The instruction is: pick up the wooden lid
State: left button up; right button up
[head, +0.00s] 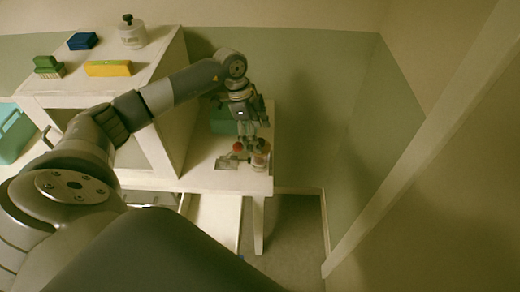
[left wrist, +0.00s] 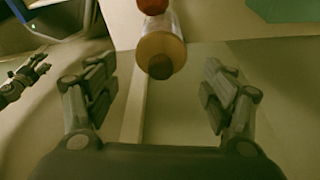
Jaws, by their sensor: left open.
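My left gripper (head: 247,134) reaches down over the right end of the white table. In the left wrist view its two fingers stand wide apart, with nothing between the pads. A small bottle with a tan, wood-like round top and a dark brown centre (left wrist: 160,66) shows just beyond the fingers, apart from them. I cannot tell which part is the wooden lid. A red round top (left wrist: 152,5) shows behind it, cut by the frame edge. In the head view a red top (head: 238,147) and a pale bottle (head: 260,162) stand below the gripper. A dark gripper, likely my right one (left wrist: 22,78), shows at far left.
The white table (head: 245,183) has a green box (head: 222,118) behind the gripper. A white shelf unit (head: 176,110) stands left, with a yellow box (head: 108,68), a green brush (head: 47,66), a blue box (head: 82,41) and a jar (head: 132,35) on top. Floor right of the table is clear.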

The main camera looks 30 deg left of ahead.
aim_at(260, 141)
pick_arm(q)
jog(key=b+x, duration=0.2)
jog(key=x, duration=0.1)
jog(key=shift+a, duration=0.1)
jog(key=shift+w+f, duration=0.1)
jog(key=shift+f, duration=0.3)
jog(key=shift+r, duration=0.1)
jog(key=c, duration=0.9)
jog(key=shift+c, duration=0.2)
